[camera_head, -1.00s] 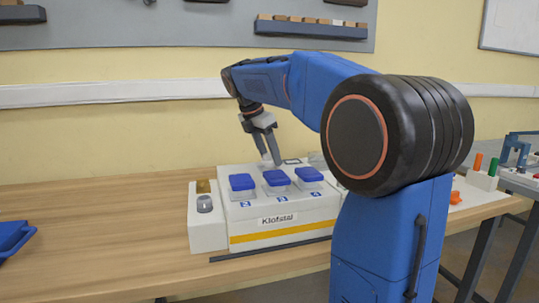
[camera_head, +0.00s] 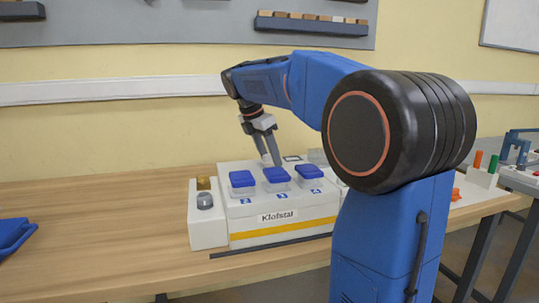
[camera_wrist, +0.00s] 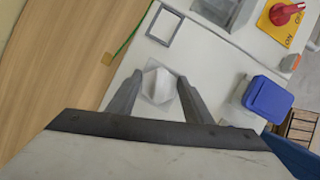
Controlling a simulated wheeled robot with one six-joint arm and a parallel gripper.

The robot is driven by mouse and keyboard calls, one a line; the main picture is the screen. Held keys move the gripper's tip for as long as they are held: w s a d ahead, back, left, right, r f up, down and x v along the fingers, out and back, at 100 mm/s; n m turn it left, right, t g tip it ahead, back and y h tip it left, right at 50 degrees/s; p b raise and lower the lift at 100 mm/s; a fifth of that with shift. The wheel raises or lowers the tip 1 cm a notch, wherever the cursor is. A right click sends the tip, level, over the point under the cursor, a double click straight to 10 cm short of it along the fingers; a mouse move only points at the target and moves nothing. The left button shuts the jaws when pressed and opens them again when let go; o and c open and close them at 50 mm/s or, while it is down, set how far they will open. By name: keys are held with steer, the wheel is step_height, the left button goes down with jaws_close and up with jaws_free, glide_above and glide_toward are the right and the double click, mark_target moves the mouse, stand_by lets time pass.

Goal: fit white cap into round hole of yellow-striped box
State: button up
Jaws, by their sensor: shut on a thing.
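The white box with a yellow stripe (camera_head: 284,234), labelled "Klofstal", stands on the wooden table. My gripper (camera_head: 272,163) points down over its rear part, behind the row of blue-lidded sockets. In the wrist view my gripper (camera_wrist: 158,92) is shut on the white cap (camera_wrist: 157,84), a pale faceted piece between its two fingers. The cap is over the white top of the box; I cannot tell whether it touches it. I make out no round hole; it may be hidden under the cap or fingers.
A square grey frame (camera_wrist: 165,25) lies close to the cap on the box top. A blue lid (camera_wrist: 268,98) and a red knob on a yellow plate (camera_wrist: 280,16) are to the right. A white block with a grey button (camera_head: 205,202) adjoins the box's left side. The table's left is mostly clear.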

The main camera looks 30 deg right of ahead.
steer(key=shift+f, duration=0.15)
steer(key=o, duration=1.2)
steer(key=shift+f, duration=0.1)
steer(key=shift+c, duration=0.2)
steer(key=shift+a, duration=0.1)
steer(key=v, duration=1.7)
steer(key=shift+r, duration=0.25)
step_height(320, 180, up, 7)
steer(key=shift+r, duration=0.2)
steer(key=shift+w, duration=0.1)
